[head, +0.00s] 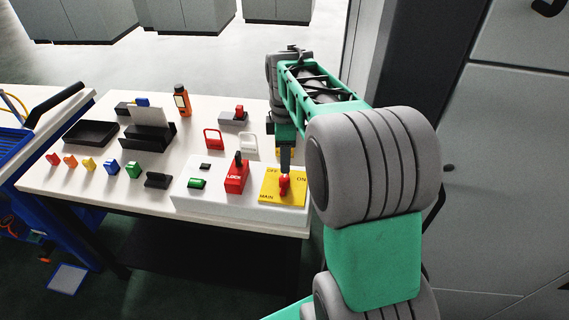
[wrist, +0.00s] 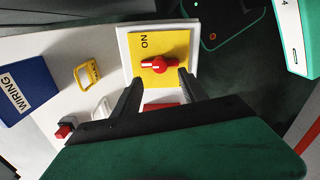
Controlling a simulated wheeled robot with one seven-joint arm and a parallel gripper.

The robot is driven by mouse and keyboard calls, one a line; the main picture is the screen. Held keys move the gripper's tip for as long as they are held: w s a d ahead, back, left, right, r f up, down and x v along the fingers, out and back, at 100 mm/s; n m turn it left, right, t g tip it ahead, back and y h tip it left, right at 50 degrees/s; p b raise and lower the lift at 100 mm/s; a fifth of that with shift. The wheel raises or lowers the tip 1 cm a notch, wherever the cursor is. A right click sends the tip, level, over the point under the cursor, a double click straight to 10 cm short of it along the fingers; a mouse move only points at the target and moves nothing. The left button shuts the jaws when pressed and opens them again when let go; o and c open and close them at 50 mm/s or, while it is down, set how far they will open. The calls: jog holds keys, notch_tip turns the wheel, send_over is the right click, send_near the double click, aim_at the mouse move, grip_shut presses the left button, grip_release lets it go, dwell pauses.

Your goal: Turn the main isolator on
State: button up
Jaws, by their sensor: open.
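The main isolator is a red knob (head: 285,187) on a yellow plate (head: 268,198) marked OFF, ON and MAIN, at the right end of the white panel. In the wrist view the knob (wrist: 153,65) lies crosswise, with a white mark at its left end. The ON label (wrist: 144,41) is above it, and the mark does not point at that label. My gripper (wrist: 158,78) is open and empty, its two fingers reaching to either side of the knob. In the head view my gripper (head: 285,165) comes down over the knob and hides part of it. Contact cannot be told.
A red LOCK block (head: 236,177) stands close left of the isolator, beside a green button (head: 197,183). Red (head: 213,138) and white (head: 249,142) padlock-like pieces lie behind. A black tray (head: 91,133) is at the far left. A grey cabinet (head: 505,170) stands to the right.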

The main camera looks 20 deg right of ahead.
aim_at(285, 178)
notch_tip(285, 178, down, 8)
jog(key=shift+r+p, duration=0.15)
jog(key=shift+p, duration=0.55)
grip_shut()
